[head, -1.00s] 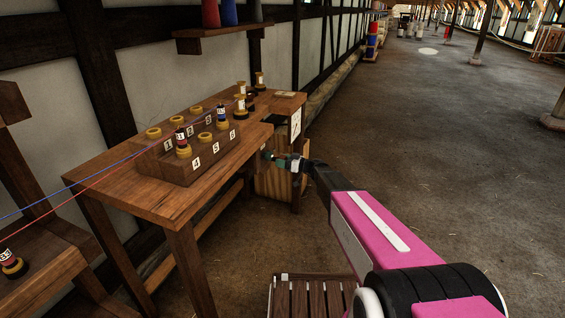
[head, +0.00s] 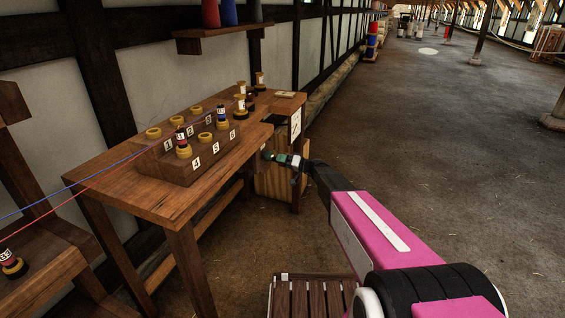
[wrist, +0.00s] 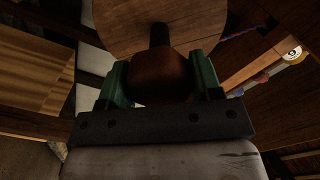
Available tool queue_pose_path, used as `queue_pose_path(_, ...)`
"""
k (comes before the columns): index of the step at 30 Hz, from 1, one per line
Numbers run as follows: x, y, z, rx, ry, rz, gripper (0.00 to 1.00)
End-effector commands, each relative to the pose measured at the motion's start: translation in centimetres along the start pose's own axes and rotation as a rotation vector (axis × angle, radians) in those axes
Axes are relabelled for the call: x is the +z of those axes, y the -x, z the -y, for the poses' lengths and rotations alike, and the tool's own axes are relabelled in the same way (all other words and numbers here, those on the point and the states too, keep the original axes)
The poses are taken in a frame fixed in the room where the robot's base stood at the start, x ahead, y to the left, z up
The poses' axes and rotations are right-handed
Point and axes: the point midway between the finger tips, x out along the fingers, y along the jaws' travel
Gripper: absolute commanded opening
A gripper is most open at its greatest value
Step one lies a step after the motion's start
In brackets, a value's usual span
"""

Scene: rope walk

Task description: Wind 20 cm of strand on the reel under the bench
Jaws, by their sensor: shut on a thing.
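My gripper (wrist: 159,80) is shut on a round brown wooden knob (wrist: 158,72) in the wrist view. A dark pin joins the knob to a round wooden disc (wrist: 125,22), which looks like the side of the reel. A bluish-red strand (wrist: 238,33) shows beside the disc; whether it is wound on the reel is hidden. In the head view my gripper (head: 271,156) is at the right side of the bench (head: 125,195), below its top. The reel cannot be made out there.
A wooden block (head: 190,172) with numbered spools stands on the bench. A blue strand (head: 50,196) and a red strand (head: 75,193) stretch to it from the left. A slatted crate (head: 297,300) stands on the floor in front.

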Motion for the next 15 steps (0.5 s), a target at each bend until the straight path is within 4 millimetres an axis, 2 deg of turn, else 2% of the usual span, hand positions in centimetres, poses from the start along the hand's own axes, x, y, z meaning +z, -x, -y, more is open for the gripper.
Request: queue_pose_path(15, 0.06, 0.05, -0.09, 0.001, -0.489, 0.001, 0.35)
